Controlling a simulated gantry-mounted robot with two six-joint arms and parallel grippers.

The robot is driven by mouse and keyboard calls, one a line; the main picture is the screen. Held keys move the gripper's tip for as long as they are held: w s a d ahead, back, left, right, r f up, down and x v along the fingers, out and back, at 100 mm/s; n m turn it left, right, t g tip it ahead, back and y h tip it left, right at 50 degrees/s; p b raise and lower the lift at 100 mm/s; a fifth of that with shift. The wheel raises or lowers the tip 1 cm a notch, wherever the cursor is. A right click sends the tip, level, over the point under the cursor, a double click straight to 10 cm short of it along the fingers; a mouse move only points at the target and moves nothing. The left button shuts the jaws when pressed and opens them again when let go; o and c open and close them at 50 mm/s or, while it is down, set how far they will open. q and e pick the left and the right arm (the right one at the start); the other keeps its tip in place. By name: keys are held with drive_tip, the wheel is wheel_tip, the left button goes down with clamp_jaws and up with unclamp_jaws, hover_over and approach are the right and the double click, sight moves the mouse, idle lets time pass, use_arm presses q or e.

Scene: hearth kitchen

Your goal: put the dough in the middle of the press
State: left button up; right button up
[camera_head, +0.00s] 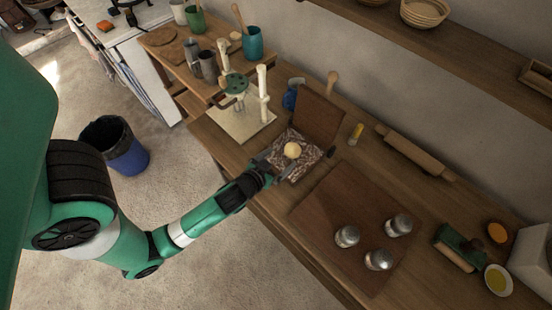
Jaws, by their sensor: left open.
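The dough is a small pale ball (292,150). It shows over the patterned base sheet of the press, near its middle. The press (317,116) has a brown wooden lid that stands open at the back, and its base carries a dark and light patterned sheet. My left gripper (276,168) is open at the front left edge of the press base, with its fingers pointing toward the dough. The fingers look just short of the dough, though I cannot tell exactly how near they are. My right gripper is not in view.
A brown board (345,205) with metal shakers (347,236) lies right of the press. A rolling pin (415,153) lies at the back by the wall. A cream stand with a green top (237,84) stands left of the press. A blue bin (128,158) is on the floor.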

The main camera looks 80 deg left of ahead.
use_arm(q)
drive_tip(key=shift+v, duration=0.85)
